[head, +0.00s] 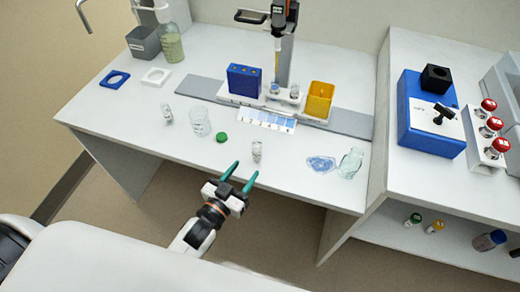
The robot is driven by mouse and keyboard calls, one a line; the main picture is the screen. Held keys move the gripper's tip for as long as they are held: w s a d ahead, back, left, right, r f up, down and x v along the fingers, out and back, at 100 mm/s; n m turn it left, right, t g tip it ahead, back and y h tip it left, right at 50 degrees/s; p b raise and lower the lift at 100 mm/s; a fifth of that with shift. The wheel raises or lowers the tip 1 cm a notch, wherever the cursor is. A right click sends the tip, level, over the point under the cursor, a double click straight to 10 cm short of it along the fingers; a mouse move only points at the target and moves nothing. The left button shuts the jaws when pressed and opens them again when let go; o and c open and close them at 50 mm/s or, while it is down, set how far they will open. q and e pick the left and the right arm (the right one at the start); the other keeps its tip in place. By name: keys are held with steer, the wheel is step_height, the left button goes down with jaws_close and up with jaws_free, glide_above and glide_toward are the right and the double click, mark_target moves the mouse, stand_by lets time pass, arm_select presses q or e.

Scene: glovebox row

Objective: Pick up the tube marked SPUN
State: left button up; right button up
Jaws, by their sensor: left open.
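A small clear tube with a pale label (257,152) stands near the front edge of the white bench. A similar small tube (167,114) is farther left on the bench. The writing on both is too small to read, so I cannot tell which is marked SPUN. My left gripper (243,173) is open and empty, with its two green fingers pointing at the bench's front edge. The nearer tube is just beyond the fingertips, apart from them. My right gripper does not show.
A clear beaker (200,121) and a green cap (221,137) lie left of the nearer tube. A blue-patterned dish (320,164) and a glass flask (350,163) are to its right. A blue rack (244,81) and a yellow bin (319,99) stand behind.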

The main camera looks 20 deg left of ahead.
mark_target(254, 156)
arm_select(q)
steer(key=x, duration=0.3)
steer(key=shift+w, duration=0.1)
steer(key=x, duration=0.5)
steer(key=shift+w+a+f+p, duration=0.1)
steer(key=shift+w+p, duration=0.1)
steer(key=shift+p, duration=0.1)
steer(key=c, duration=1)
steer(key=shift+s, duration=0.1)
steer(key=shift+c, duration=0.3)
